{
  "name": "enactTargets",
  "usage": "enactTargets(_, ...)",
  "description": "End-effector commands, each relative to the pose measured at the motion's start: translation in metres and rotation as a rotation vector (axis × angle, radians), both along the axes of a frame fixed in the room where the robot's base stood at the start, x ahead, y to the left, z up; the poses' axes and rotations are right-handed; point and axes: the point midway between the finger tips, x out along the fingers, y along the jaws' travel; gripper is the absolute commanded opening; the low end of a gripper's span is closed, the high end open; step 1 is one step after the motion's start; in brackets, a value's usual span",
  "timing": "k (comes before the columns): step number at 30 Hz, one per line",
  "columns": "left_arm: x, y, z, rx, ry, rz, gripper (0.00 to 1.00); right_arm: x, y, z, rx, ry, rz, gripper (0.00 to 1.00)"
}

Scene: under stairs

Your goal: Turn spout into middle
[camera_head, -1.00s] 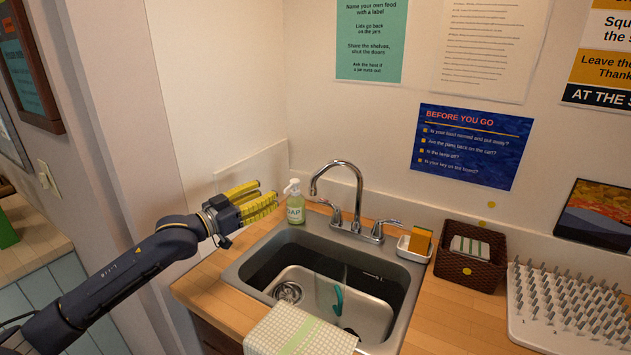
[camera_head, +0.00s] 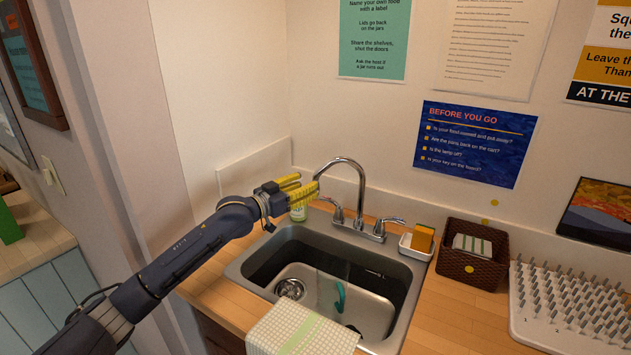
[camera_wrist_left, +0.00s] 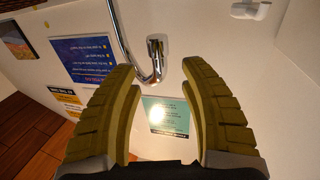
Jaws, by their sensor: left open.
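The chrome spout (camera_head: 352,165) rises behind the sink and arches over to the left side of the basin. My left gripper (camera_head: 309,189) is beside the spout's hanging end, on its left. In the left wrist view the spout's tip (camera_wrist_left: 157,48) shows beyond and between the open yellow fingers (camera_wrist_left: 158,100), with nothing held. The faucet handles (camera_head: 394,222) stand on both sides of the spout's base. My right gripper is not in view.
The soap bottle (camera_head: 299,211) stands behind the sink, partly hidden by my left gripper. A sponge in a white dish (camera_head: 415,250), a brown basket (camera_head: 456,266) and a pegged rack (camera_head: 530,330) are to the right. A cloth (camera_head: 285,328) hangs over the front edge.

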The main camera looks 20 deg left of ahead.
Motion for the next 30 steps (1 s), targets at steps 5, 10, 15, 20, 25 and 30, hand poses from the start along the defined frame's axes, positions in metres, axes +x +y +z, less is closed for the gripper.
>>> enactTargets(5,0.021,-0.012,0.001,0.0,-0.001,0.0,0.44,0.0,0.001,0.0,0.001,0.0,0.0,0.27)
enactTargets(10,0.034,-0.019,0.001,-0.001,0.0,0.0,0.44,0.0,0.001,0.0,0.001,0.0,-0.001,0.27)
enactTargets(15,0.039,-0.022,0.0,0.0,0.0,0.0,0.44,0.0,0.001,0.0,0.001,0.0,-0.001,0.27)
enactTargets(20,0.041,-0.022,0.0,0.001,0.0,0.0,0.44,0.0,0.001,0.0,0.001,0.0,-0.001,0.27)
enactTargets(25,0.04,-0.022,0.0,0.001,0.0,0.0,0.44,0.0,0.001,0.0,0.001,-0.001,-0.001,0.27)
enactTargets(30,0.04,-0.022,0.0,0.001,0.0,0.0,0.28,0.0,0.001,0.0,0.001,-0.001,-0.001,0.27)
